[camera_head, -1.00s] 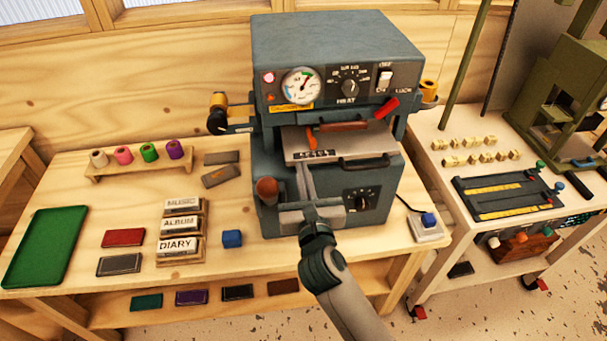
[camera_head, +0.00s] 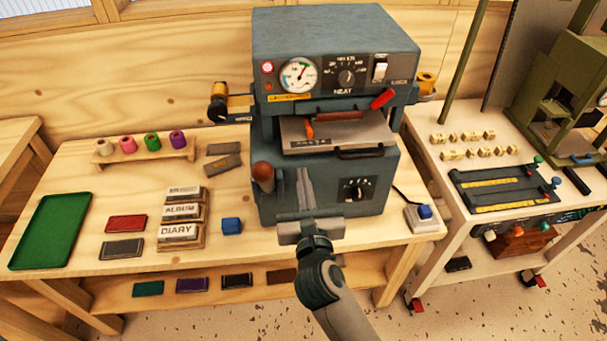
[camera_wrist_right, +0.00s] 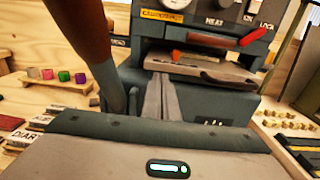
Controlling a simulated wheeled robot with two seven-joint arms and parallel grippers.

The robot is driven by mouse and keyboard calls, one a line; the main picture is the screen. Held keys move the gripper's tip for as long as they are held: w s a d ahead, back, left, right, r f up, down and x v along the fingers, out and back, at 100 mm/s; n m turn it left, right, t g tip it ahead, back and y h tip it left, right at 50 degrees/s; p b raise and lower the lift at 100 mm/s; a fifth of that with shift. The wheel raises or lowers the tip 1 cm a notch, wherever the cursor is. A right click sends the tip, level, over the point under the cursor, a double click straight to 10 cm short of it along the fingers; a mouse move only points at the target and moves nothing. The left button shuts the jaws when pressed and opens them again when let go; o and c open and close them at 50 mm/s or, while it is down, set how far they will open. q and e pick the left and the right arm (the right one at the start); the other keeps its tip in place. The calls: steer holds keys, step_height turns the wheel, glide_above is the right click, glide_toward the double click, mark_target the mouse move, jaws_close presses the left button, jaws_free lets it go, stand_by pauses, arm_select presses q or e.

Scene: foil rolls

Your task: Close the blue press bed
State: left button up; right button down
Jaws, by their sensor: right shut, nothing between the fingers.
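The blue-grey press (camera_head: 335,45) stands on the wooden bench. Its flat grey bed (camera_head: 345,135) lies in the opening below the gauge, with a dark handle (camera_head: 360,153) at its front edge; how far it sticks out is hard to tell. The bed also shows in the right wrist view (camera_wrist_right: 205,68). My right gripper (camera_head: 304,172) is shut and empty in front of the press, its fingers pointing at the press just below the bed's front edge, apparently clear of it. In the right wrist view the fingers (camera_wrist_right: 161,80) lie together. My left gripper is out of view.
A brown-knobbed lever (camera_head: 263,174) stands close left of my right fingers. A red lever (camera_head: 383,98) sits at the press's upper right. A blue cube (camera_head: 231,225), stamp blocks (camera_head: 181,232) and a blue button (camera_head: 425,212) are on the bench. A cart (camera_head: 470,240) stands right.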

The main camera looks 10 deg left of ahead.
steer(key=b+v, duration=0.2)
steer(key=v, duration=0.5)
steer(key=shift+s, duration=0.35)
steer(key=shift+w, duration=0.1)
